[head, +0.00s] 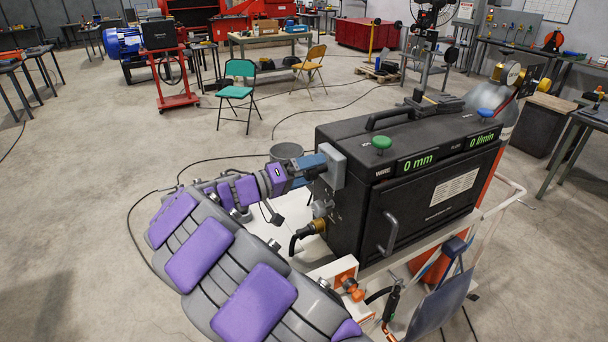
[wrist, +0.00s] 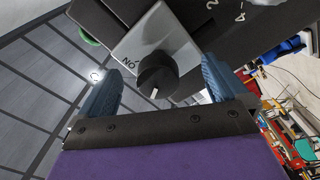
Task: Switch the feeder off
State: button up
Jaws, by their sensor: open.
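The feeder (head: 345,205) is a black box with a top handle and two green displays reading "0 mm" and "0 l/min". A grey switch plate (head: 333,163) is on its left side. In the wrist view the plate (wrist: 185,45) carries a round black knob (wrist: 157,75) with a white pointer line, and the word ON is printed beside it. My gripper (wrist: 163,78) is open, its blue fingers on either side of the knob. I cannot tell whether they touch it. In the head view my gripper (head: 312,164) is right at the plate, and the knob is hidden.
A green button (head: 381,142) sits on the feeder's top. A cable with a brass connector (head: 318,226) leaves its left side below my gripper. The feeder stands on a white cart (head: 512,190). Green (head: 237,92) and yellow (head: 312,60) chairs stand behind on open floor.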

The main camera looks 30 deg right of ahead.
jog(key=shift+a, duration=0.15)
jog(key=a+b, duration=0.1)
jog(key=a, duration=0.5)
jog(key=shift+a, duration=0.4)
jog(key=shift+s+d, duration=0.1)
jog(key=shift+s, duration=0.05)
